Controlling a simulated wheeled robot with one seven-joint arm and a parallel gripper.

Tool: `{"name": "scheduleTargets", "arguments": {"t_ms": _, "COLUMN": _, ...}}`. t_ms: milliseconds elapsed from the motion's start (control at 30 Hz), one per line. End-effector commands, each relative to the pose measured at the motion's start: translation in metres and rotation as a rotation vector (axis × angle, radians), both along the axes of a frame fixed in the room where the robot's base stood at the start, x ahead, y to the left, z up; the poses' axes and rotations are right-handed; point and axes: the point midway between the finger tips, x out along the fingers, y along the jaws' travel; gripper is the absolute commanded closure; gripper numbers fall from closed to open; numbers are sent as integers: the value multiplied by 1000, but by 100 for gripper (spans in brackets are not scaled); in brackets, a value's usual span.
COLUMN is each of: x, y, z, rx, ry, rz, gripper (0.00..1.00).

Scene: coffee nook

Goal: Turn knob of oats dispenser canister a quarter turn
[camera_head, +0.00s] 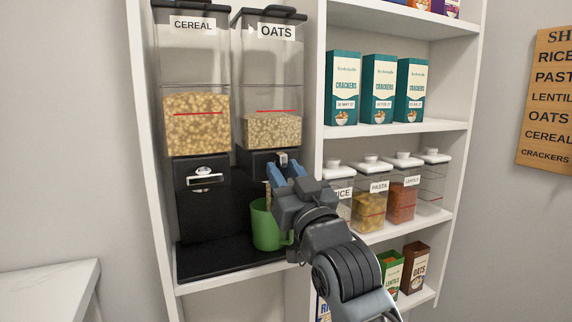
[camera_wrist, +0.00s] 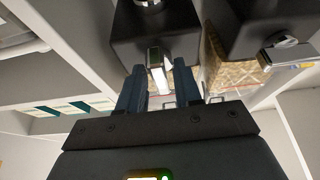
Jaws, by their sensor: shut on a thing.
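The oats dispenser canister (camera_head: 272,95) is clear, labelled OATS and part filled with pale oats. Its black base carries a silver knob (camera_head: 283,158), which also shows in the wrist view (camera_wrist: 156,58). The knob's bar stands upright, unlike the level bar of the cereal knob (camera_head: 205,180). My gripper (camera_head: 285,172) is shut on the oats knob, with its blue fingers on either side of the bar. A green mug (camera_head: 265,230) stands below the oats outlet, partly behind my gripper. A tan strip shows just above the mug; I cannot tell whether it is falling oats.
The cereal canister (camera_head: 195,115) stands close on the left. A black tray (camera_head: 215,262) lies under both dispensers. A white shelf divider (camera_head: 312,100) is close on the right, with cracker boxes (camera_head: 384,88) and jars of pasta (camera_head: 369,208) and lentils beyond it.

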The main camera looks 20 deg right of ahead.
Motion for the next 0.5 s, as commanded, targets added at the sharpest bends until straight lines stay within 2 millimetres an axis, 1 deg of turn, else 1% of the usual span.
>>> {"name": "scheduleTargets", "arguments": {"t_ms": 500, "x": 1, "y": 0, "z": -2, "rx": 33, "ry": 4, "rz": -1, "gripper": 97}}
